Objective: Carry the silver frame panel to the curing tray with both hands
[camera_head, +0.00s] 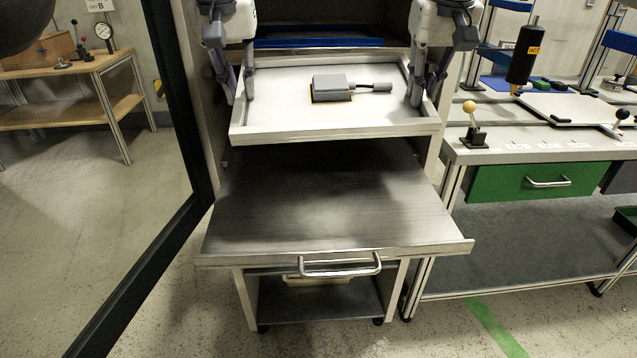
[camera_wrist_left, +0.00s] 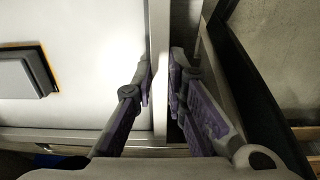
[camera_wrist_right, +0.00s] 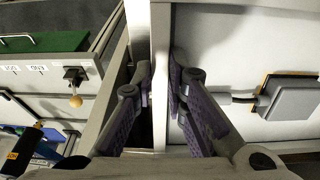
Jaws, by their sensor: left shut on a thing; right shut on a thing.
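The silver frame panel (camera_head: 335,133) is a pale, shallow rectangle with a raised metal rim, seen above the rear part of the curing tray (camera_head: 330,215). That tray is a flat grey metal sheet with a front handle. My left gripper (camera_head: 237,92) is shut on the panel's left rim, also seen in the left wrist view (camera_wrist_left: 162,72). My right gripper (camera_head: 424,92) is shut on its right rim, also seen in the right wrist view (camera_wrist_right: 161,72). The panel looks about level. The gap beneath it is hard to judge.
A grey block with a rod (camera_head: 332,87) lies on the panel. A black-framed glass door (camera_head: 170,220) stands open at left. A bench with a green drawer (camera_head: 535,181) and a yellow-knobbed lever (camera_head: 470,108) is at right. The tray's front half is clear.

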